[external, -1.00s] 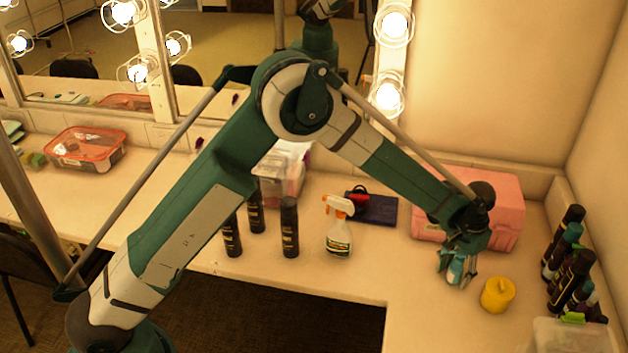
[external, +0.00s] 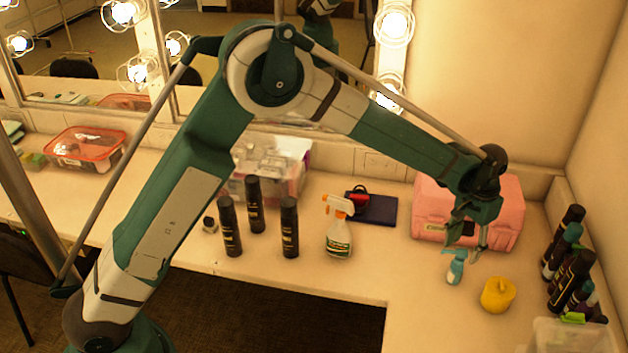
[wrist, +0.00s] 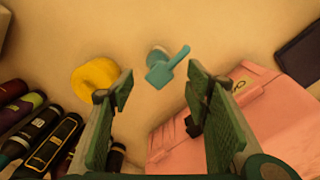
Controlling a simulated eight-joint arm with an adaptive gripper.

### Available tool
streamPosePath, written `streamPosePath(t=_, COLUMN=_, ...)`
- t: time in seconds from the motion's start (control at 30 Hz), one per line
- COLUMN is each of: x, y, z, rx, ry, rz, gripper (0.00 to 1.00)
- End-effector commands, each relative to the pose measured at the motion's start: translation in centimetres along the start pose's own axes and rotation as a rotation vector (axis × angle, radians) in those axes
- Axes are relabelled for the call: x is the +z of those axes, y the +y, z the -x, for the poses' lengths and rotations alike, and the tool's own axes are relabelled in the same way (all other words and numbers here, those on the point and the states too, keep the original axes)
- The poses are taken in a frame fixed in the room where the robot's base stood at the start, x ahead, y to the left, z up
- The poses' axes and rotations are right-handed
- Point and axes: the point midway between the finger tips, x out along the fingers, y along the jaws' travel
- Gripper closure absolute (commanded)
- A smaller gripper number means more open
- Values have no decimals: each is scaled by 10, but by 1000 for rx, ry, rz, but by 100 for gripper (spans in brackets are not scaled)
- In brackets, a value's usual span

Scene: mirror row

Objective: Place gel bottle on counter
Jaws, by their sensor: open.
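The gel bottle (external: 455,268) is small and teal with a pump top. It stands upright on the counter (external: 360,280), in front of the pink box and left of the yellow item. In the wrist view the gel bottle (wrist: 163,68) shows from above, ahead of the fingertips and apart from them. My gripper (external: 467,240) is open and empty, above the bottle. In the wrist view my gripper (wrist: 158,88) has its two fingers spread wide with nothing between the pads.
A pink box (external: 505,215) is right behind my gripper. Several dark bottles (external: 570,270) line the right wall. A spray bottle (external: 338,235) stands left, with clear counter between.

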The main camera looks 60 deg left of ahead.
Motion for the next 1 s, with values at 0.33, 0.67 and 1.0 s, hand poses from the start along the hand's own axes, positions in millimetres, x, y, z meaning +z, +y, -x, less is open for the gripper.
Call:
streamPosePath(t=0.33, x=0, y=0, z=9, rx=0, ry=0, rz=0, gripper=53)
streamPosePath(t=0.67, x=0, y=0, z=8, rx=0, ry=0, rz=0, gripper=53)
streamPosePath(t=1.0, x=4, y=-2, z=17, rx=1, ry=7, rz=1, gripper=53)
